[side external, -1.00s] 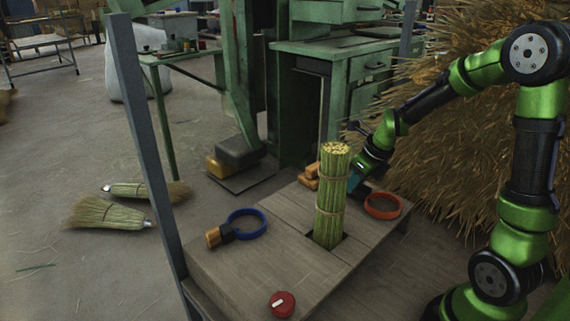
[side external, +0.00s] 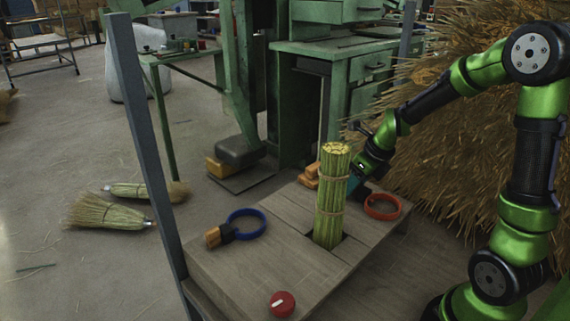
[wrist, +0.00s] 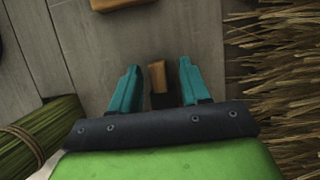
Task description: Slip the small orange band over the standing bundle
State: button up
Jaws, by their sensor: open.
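The small orange band (side external: 383,206) lies flat on the bench, right of the bundle. The standing bundle (side external: 330,200) of green-yellow stalks, tied with thin bindings, stands upright in a dark slot in the bench; part of it shows at lower left in the wrist view (wrist: 40,135). My gripper (wrist: 160,70) is open, with its teal fingers either side of a tan wooden handle (wrist: 158,76) with a dark base, apparently the band's. No contact with the handle shows. In the side view, my gripper (side external: 354,184) is low behind the bundle and partly hidden by it.
A blue band (side external: 246,223) with a wooden handle lies left of the bundle. A red knob (side external: 282,304) is on the bench's front. A grey post (side external: 146,140) rises at left; a straw heap (side external: 460,130) stands behind my arm.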

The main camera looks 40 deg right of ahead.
jog(key=v, duration=1.6)
jog(key=s+a+n+t+y, duration=0.1)
jog(key=s+a+n, duration=0.2)
jog(key=a+n, duration=0.5)
jog(key=s+a+f+n+t+y, duration=0.1)
jog(key=s+a+n, duration=0.2)
jog(key=n, duration=2.1)
jog(key=a, duration=0.5)
jog(key=shift+s+a+f+t, duration=0.2)
jog(key=shift+a+f+t, duration=0.05)
jog(key=shift+a+t, duration=0.15)
jog(key=o, duration=0.3)
jog(key=shift+o, duration=0.2)
jog(key=shift+r, duration=0.1)
